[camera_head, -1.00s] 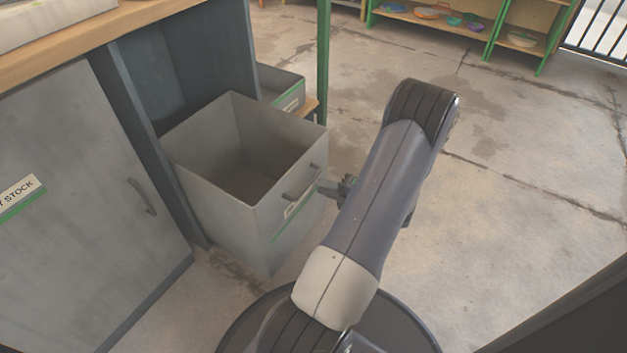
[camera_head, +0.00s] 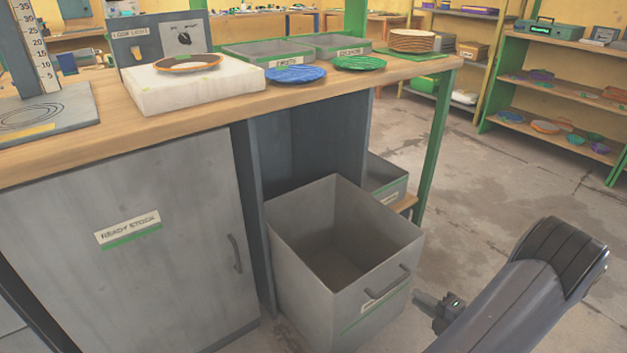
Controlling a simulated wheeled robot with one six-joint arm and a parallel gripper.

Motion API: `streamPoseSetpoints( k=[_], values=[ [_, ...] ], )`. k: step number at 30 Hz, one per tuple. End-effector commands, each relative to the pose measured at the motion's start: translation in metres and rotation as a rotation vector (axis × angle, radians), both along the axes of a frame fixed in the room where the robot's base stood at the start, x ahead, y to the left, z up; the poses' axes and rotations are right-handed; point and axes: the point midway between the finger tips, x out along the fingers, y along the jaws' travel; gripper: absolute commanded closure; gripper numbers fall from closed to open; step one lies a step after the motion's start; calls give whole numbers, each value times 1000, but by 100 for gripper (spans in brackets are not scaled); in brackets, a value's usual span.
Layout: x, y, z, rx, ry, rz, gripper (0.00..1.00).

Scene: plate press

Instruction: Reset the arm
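My gripper (camera_head: 419,297) is low at the right of the view, just right of the open drawer's front. Its small dark fingers point left toward the drawer handle (camera_head: 388,284), and a gap seems to show between them and the handle. The fingers are too small to tell open from shut, and I see nothing held in them. My dark arm link partly hides the wrist. The grey drawer (camera_head: 292,250) is pulled out under the bench and looks empty inside.
The wooden bench top (camera_head: 200,128) holds a white block with an orange-brown plate (camera_head: 188,63), a blue plate (camera_head: 296,75), a green plate (camera_head: 359,63), trays and a plate stack (camera_head: 413,40). A shut READY STOCK cabinet (camera_head: 130,250) stands left. Open floor (camera_head: 480,160) lies right.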

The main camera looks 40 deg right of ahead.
Motion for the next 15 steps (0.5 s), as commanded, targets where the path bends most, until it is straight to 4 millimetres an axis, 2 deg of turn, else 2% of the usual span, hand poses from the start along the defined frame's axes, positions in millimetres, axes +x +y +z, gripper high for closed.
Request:
streamPoseSetpoints(
  k=[9,15],
  values=[
    [57,3,-15,0,0,6,83],
    [81,4,-19,0,0,4,83]
  ],
)
